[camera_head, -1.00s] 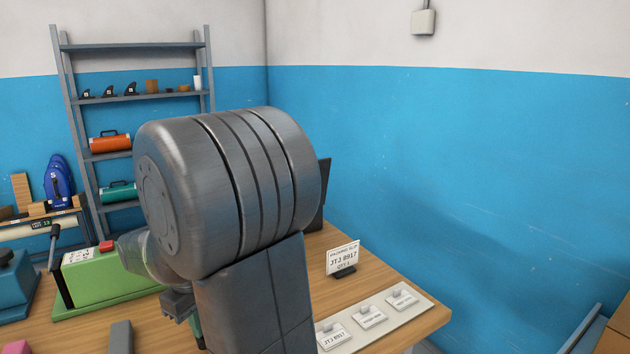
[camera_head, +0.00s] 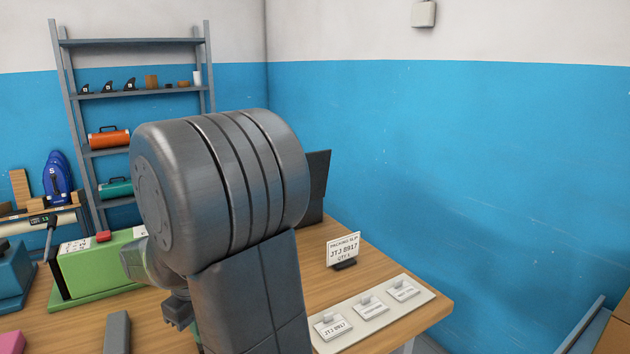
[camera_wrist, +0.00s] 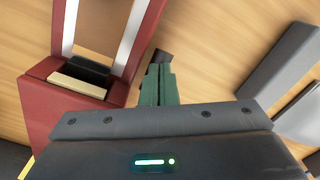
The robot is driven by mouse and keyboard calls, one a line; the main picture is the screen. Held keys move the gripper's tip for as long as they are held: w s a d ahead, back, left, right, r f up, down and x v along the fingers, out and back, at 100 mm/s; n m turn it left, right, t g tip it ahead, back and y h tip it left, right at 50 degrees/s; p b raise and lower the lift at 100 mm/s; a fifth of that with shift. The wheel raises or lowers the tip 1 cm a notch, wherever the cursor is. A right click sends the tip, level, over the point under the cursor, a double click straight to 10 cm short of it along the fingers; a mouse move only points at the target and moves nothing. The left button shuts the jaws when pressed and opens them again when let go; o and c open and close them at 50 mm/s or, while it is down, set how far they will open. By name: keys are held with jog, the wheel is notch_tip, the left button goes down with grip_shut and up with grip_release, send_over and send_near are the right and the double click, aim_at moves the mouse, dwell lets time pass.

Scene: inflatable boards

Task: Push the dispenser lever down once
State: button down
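A green box-shaped machine (camera_head: 100,267) with a red button stands on the table at the left. A black-handled lever (camera_head: 52,258) rises upright at its left side. I cannot tell for sure whether this is the dispenser. My gripper (camera_head: 178,312) is low, to the right of the green machine and apart from it; my own arm hides much of it. In the wrist view, the green fingers (camera_wrist: 158,88) are together with nothing seen between them. A red unit (camera_wrist: 72,105) with pale rails and a cream block in its slot is left of the fingers there.
A grey block (camera_head: 117,333) lies near the table's front. A blue machine (camera_head: 10,272) stands at the far left. A packing slip (camera_head: 343,250) and a tray of cards (camera_head: 420,296) are at the right. A shelf (camera_head: 130,93) stands behind. My arm hides the table's middle.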

notch_tip(320, 180, up, 12)
jog(key=p, duration=1.1)
jog(key=shift+r, duration=0.25)
jog(key=shift+d+r, duration=0.1)
